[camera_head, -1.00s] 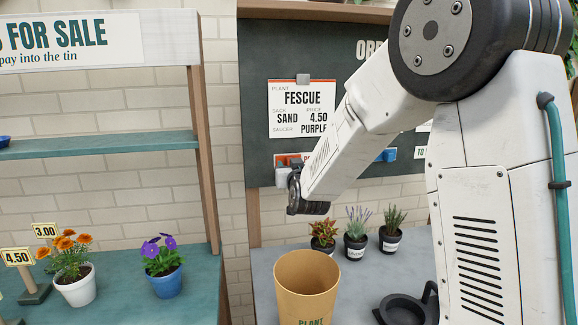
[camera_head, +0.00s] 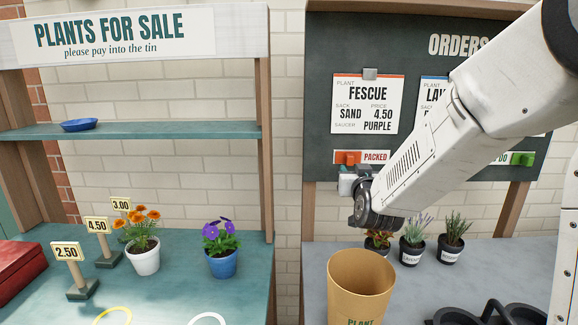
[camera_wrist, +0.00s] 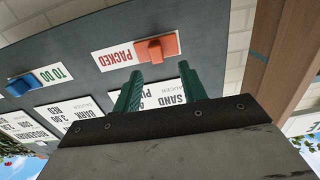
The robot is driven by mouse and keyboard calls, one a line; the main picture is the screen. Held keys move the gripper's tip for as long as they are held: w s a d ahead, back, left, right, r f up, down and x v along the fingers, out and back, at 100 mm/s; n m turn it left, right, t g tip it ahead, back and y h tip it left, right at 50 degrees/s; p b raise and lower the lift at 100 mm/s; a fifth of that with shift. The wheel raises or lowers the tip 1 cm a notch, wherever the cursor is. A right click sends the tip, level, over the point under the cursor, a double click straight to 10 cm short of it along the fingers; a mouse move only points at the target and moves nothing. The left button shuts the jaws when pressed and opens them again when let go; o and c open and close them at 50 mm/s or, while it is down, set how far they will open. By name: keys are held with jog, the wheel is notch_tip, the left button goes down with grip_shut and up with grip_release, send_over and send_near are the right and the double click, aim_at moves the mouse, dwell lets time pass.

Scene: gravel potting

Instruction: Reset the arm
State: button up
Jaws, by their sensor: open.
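My arm (camera_head: 440,140) reaches in from the right in the head view, its wrist hanging before the lower left of the orders board (camera_head: 320,100). My gripper (camera_wrist: 161,84) shows in the wrist view with two green fingers, open and apart with nothing between them. The fingers point at the board near the PACKED label (camera_wrist: 118,56) and its red slider (camera_wrist: 163,47).
A tan plant bin (camera_head: 360,285) and small potted plants (camera_head: 412,245) stand on the grey bench below the wrist. A stall at left holds an orange-flowered pot (camera_head: 145,260), a blue pot (camera_head: 222,263) and price signs (camera_head: 68,252). A blue saucer (camera_head: 80,125) sits on its shelf.

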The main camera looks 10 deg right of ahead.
jog(key=s+f+n+g+y, duration=0.1)
jog(key=s+g, duration=0.7)
jog(key=s, duration=1.2)
jog(key=s+a+f+g+y, duration=0.1)
jog(key=s+g, duration=0.7)
jog(key=s, duration=1.3)
jog(key=shift+s+f+n+y, duration=0.2)
jog(key=shift+f+n+y, duration=0.2)
jog(key=shift+c, duration=0.6)
jog(key=shift+d, duration=0.1)
